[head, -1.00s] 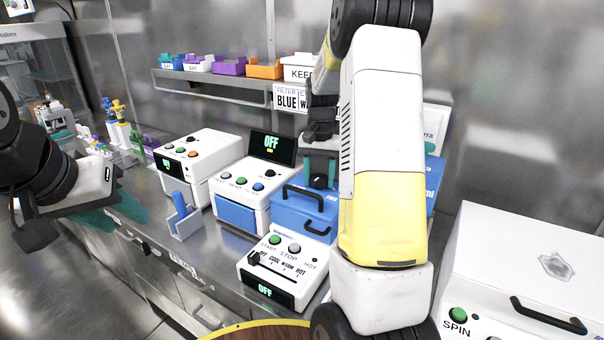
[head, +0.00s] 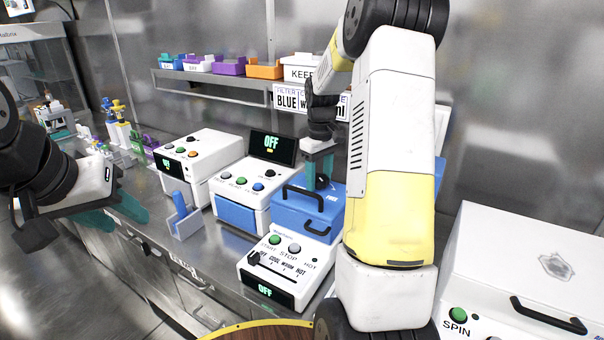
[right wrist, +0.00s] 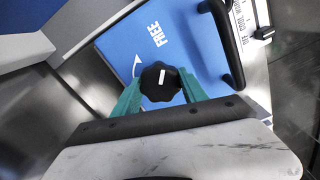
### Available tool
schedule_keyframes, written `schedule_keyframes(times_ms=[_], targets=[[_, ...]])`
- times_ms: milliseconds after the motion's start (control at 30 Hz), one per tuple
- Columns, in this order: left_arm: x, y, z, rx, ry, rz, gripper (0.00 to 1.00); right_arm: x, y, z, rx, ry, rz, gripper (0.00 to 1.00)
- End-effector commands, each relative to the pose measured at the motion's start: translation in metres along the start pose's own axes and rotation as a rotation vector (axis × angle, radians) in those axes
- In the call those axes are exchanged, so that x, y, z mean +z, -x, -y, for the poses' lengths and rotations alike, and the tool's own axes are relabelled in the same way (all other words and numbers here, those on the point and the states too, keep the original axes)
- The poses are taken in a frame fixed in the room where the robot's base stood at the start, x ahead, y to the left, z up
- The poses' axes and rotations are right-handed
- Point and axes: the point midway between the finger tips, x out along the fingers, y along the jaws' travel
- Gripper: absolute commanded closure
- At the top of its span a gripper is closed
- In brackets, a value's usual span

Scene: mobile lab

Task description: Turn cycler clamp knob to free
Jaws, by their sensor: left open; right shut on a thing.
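The clamp knob (right wrist: 160,83) is black and lobed with a white mark, on the blue top (right wrist: 200,60) of the cycler. In the right wrist view the mark runs roughly up and down, in line with the white word FREE above it. A curved white arrow is printed left of the knob. My right gripper (right wrist: 161,90) has its teal fingers on both sides of the knob and is shut on it. In the head view the knob (head: 322,183) shows below the right gripper (head: 319,172). My left gripper (head: 108,208) is open and empty at the left.
A black handle (head: 302,200) arches over the blue top, close to the right gripper. A shelf with several coloured bins (head: 229,67) is behind.

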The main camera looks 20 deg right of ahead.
Motion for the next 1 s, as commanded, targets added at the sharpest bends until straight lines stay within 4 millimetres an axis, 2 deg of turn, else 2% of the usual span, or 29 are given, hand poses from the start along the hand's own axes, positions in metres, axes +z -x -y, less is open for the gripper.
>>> schedule_keyframes(times_ms=[500,733,1000], targets=[[0.0000,0.0000,0.0000,0.000,0.000,0.000,0.58,-0.0008,0.0013,-0.0010,0.004,0.461,-0.003,0.90],[0.0000,0.0000,0.0000,0.000,0.000,0.000,0.58,-0.0010,0.0014,-0.0009,0.004,0.600,-0.004,0.90],[0.0000,0.0000,0.0000,0.000,0.000,0.000,0.58,-0.0012,0.0015,-0.0008,0.005,0.682,-0.003,0.90]])
